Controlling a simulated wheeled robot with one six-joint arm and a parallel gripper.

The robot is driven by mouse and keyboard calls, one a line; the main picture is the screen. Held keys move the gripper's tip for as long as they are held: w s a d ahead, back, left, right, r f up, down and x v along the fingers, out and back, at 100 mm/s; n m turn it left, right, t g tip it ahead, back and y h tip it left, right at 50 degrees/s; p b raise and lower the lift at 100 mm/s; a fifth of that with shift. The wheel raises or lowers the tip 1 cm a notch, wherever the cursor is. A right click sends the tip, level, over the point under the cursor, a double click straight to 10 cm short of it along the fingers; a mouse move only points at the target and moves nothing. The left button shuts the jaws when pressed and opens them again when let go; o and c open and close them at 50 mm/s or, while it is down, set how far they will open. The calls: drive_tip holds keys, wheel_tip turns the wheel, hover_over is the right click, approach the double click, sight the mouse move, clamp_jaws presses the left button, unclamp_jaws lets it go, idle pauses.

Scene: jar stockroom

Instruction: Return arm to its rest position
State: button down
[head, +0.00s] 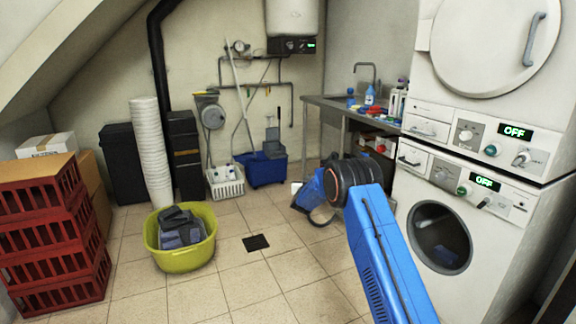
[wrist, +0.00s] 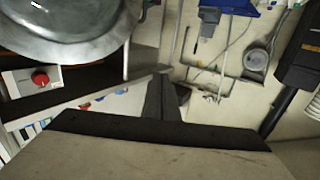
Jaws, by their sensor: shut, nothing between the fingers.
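My blue arm (head: 385,255) reaches up from the bottom right of the head view, with a dark ringed joint (head: 332,185) at its upper end. Beyond that joint, the arm's far end is mostly hidden or hard to make out. In the wrist view my gripper (wrist: 164,90) shows as dark fingers, shut and empty, in front of the wall. The fingers touch nothing that I can see.
Two stacked white machines (head: 465,170) stand close to the arm's right. A metal sink table (head: 335,104) is behind it. A yellow-green tub (head: 187,262) of dark items sits on the floor at left, near red crates (head: 45,235). Tiled floor between is mostly clear.

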drive_tip(key=s+r+n+g+y, duration=0.2)
drive_tip(key=s+r+y, duration=0.2)
drive_tip(key=s+r, duration=1.1)
drive_tip(key=s+d+r+g+y, duration=0.1)
drive_tip(key=s+r, duration=0.2)
drive_tip(key=s, duration=0.4)
drive_tip(key=s+r+n+g, duration=0.1)
drive_tip(key=s+r, duration=0.2)
drive_tip(key=s, duration=0.3)
drive_tip(key=s+d+r+g+y, duration=0.1)
drive_tip(key=s+r, duration=0.2)
drive_tip(key=s, duration=0.4)
drive_tip(key=s+d+f+g, duration=0.2)
drive_tip(key=s+f, duration=0.1)
drive_tip(key=s, duration=1.4)
drive_tip(key=s+d+f+g+h, duration=0.1)
drive_tip(key=s+d+f+g, duration=0.1)
drive_tip(key=s, duration=1.6)
drive_tip(key=s+d+f+g, duration=0.2)
drive_tip(key=s+f, duration=0.3)
drive_tip(key=s, duration=1.3)
drive_tip(key=shift+d+g+h, duration=0.3)
drive_tip(key=shift+d+g, duration=0.1)
drive_tip(key=shift+g, duration=0.3)
